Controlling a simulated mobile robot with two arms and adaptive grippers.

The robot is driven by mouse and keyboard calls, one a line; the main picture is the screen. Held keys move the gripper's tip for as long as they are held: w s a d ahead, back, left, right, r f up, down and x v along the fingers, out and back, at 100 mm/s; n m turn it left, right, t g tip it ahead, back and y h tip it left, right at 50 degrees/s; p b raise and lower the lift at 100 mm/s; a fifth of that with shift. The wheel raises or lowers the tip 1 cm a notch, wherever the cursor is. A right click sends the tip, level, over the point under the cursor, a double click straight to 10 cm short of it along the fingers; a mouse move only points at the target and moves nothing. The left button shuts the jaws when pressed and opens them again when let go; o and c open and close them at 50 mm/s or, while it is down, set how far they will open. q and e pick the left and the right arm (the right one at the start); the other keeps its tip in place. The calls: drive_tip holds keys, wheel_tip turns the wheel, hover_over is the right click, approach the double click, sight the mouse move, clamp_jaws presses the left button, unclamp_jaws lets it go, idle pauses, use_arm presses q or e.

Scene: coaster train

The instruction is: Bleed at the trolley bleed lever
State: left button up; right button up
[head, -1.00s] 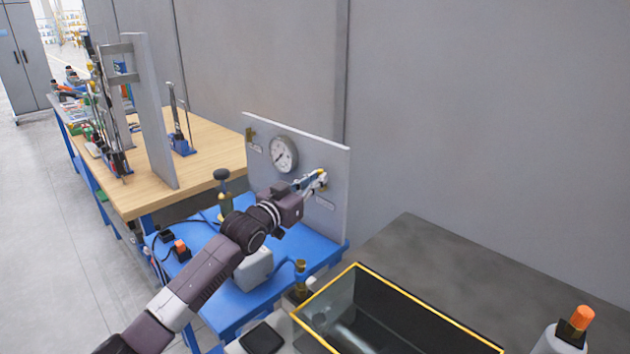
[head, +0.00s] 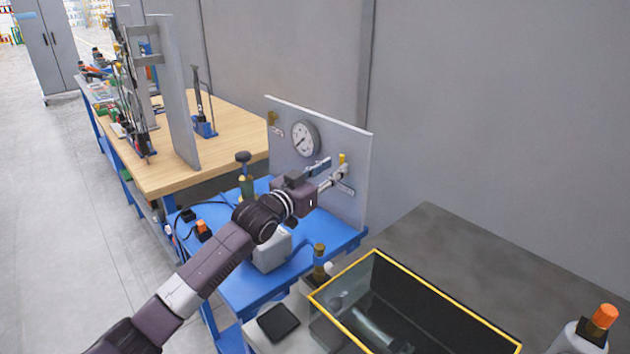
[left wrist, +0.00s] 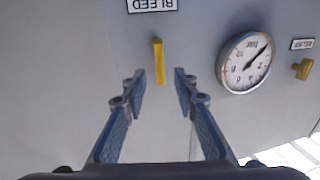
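The yellow bleed lever (head: 342,158) is on the upright grey panel (head: 357,130), at the right of the gauge. In the left wrist view the lever (left wrist: 158,62) is a short upright bar near the BLEED label (left wrist: 152,5), which appears upside down. My left gripper (head: 333,171) is close in front of the panel at the lever. In the left wrist view its two blue fingers (left wrist: 159,84) are spread apart, with the lever visible between and beyond their tips. I see no clear contact. My right gripper is not in view.
A round gauge (head: 305,138) and a yellow knob (left wrist: 302,69) are on the same panel. The blue trolley top (head: 240,285) carries a white reservoir (head: 272,250) and a black-knobbed post (head: 244,172). A yellow-rimmed bin (head: 430,304) and an orange-capped bottle (head: 600,322) stand at front right.

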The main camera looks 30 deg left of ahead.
use_arm(q)
drive_tip(key=s+a, duration=0.1)
drive_tip(key=s, duration=0.8)
drive_tip(key=shift+s+a, duration=0.15)
drive_tip(key=shift+s, duration=0.15)
